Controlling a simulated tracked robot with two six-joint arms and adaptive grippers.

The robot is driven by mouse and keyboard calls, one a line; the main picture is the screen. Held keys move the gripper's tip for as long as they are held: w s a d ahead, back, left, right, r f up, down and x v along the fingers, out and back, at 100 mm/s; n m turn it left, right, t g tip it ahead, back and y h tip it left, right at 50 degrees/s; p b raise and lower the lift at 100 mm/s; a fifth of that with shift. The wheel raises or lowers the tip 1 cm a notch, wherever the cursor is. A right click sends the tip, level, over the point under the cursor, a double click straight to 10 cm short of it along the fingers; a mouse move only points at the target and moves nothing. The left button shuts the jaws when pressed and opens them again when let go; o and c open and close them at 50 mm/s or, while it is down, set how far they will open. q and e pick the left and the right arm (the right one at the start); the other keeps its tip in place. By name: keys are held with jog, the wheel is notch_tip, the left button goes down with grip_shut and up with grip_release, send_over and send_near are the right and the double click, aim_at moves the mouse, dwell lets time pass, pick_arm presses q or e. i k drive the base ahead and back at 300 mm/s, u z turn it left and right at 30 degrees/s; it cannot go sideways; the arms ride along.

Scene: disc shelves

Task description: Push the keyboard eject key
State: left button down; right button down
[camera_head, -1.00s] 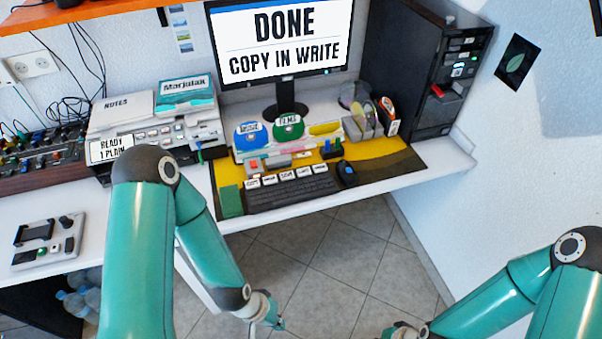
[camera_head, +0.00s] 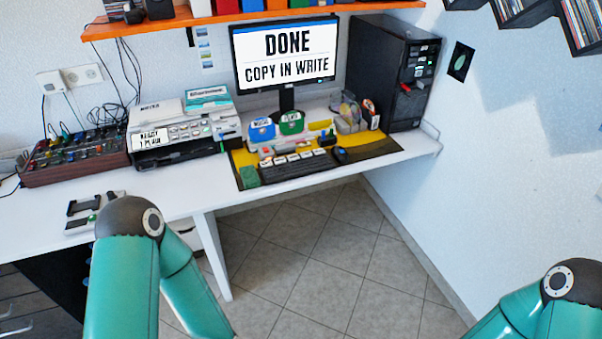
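The black keyboard (camera_head: 296,167) lies on the yellow and black desk mat (camera_head: 384,147) in front of the monitor. Several white label tabs stand along its back edge; their text is too small to read, so I cannot tell which one marks the eject key. The monitor (camera_head: 287,54) reads "DONE" and "COPY IN WRITE". My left arm comes in at the lower left and my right arm at the lower right. Both grippers are below the picture edge, well away from the keyboard.
A mouse (camera_head: 340,155) lies right of the keyboard and a green block (camera_head: 249,176) left of it. A printer (camera_head: 183,135), a mixer (camera_head: 75,158) and a black computer tower (camera_head: 393,72) stand on the white desk (camera_head: 190,192). The tiled floor (camera_head: 315,250) before the desk is clear.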

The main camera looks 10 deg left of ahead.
aim_at(306, 154)
jog(key=k, duration=0.2)
jog(key=z, duration=0.45)
jog(key=i, duration=2.15)
jog(key=u, duration=0.45)
